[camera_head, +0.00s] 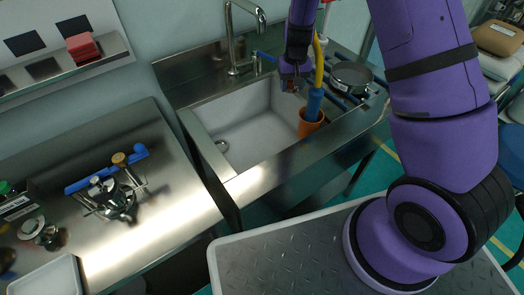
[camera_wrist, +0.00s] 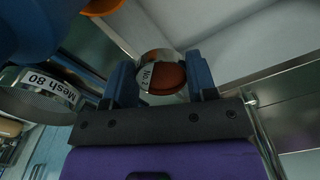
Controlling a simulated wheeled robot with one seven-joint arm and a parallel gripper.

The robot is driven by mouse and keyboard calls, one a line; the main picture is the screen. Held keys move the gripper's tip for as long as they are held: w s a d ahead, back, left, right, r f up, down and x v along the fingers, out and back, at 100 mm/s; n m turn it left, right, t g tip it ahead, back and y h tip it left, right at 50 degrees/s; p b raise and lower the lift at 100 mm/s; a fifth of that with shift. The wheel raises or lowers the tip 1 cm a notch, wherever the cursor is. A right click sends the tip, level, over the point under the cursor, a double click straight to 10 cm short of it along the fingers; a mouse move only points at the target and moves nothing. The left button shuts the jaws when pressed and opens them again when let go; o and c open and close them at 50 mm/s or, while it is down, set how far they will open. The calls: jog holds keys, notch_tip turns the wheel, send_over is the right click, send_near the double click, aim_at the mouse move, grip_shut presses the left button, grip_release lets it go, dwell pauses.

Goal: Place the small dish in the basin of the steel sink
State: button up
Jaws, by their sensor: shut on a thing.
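The small dish (camera_wrist: 165,78) is a round metal dish with a white label and a reddish-brown inside. In the wrist view it sits between the two blue fingers of my gripper (camera_wrist: 162,82), which is shut on it. In the head view my gripper (camera_head: 291,80) is above the right part of the steel sink (camera_head: 232,178), near the basin's right wall. The dish is mostly hidden there by the fingers. The pale basin (camera_head: 245,125) has a drain at its lower left. The basin also shows in the wrist view (camera_wrist: 245,45).
An orange cup (camera_head: 308,128) holding a blue-and-yellow tool (camera_head: 314,103) stands at the basin's right side, close to my gripper. A round sieve (camera_head: 350,77) sits on the right drainboard; its "Mesh 80" label (camera_wrist: 48,84) shows in the wrist view. A faucet (camera_head: 235,45) rises behind. The basin's left and middle are clear.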

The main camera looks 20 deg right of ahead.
jog(key=s+a+f+m, duration=0.1)
jog(key=a+f+m, duration=0.25)
jog(key=f, duration=0.35)
jog(key=m, duration=0.5)
send_over(273, 152)
notch_tip(273, 152, down, 8)
jog(key=shift+s+f, duration=0.1)
jog(key=shift+f, duration=4.95)
jog(key=shift+f, duration=0.1)
jog(key=o, duration=1)
jog(key=shift+c, duration=0.2)
notch_tip(273, 152, up, 12)
jog(key=shift+r, duration=0.2)
